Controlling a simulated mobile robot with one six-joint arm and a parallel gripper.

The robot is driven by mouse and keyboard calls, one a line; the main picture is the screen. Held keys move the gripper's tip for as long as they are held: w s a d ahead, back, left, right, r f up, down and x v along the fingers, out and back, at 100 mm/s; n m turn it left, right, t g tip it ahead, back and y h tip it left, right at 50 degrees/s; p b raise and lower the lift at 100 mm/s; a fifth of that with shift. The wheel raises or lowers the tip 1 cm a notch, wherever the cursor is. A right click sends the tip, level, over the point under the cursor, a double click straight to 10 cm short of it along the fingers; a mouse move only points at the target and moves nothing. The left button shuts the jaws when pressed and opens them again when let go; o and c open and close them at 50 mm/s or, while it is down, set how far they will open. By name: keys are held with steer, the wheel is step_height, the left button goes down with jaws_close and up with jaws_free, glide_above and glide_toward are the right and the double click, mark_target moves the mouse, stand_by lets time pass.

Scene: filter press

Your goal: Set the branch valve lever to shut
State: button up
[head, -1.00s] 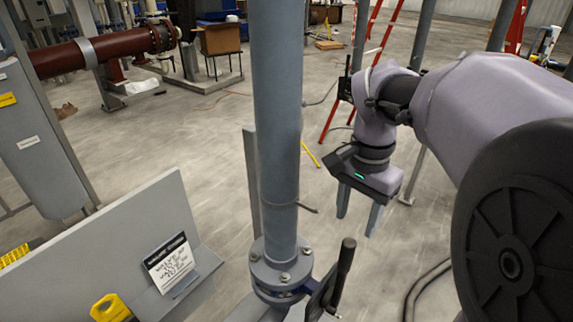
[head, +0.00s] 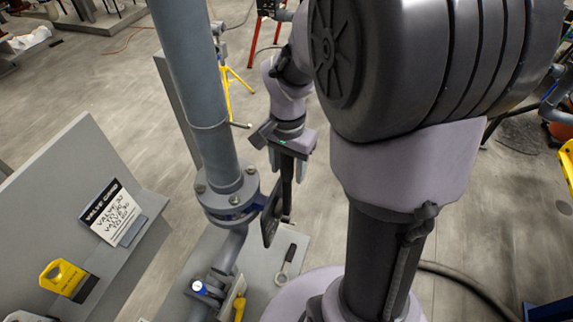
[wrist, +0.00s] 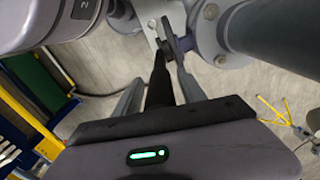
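The branch valve lever (head: 286,190) has a black grip. It stands up beside the flange of the grey vertical pipe (head: 193,85), on a dark plate at its foot. My gripper (head: 287,172) points down over the lever, its two grey fingers on either side of the grip. In the wrist view the lever (wrist: 160,85) runs between the fingers of my gripper (wrist: 158,95). A gap shows at the left finger; the right finger is close to the lever, and contact is unclear. The valve card (head: 112,212) leans on the grey panel at left; its writing is only partly legible.
A wrench-like tool (head: 286,264) lies on the grey base plate (head: 262,250). A small blue-rimmed gauge (head: 198,287) sits on the lower pipe. A yellow object (head: 62,276) is on the panel's ledge. A yellow stand (head: 232,90) is behind the pipe.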

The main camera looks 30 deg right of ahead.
jaws_close()
stand_by(1.2)
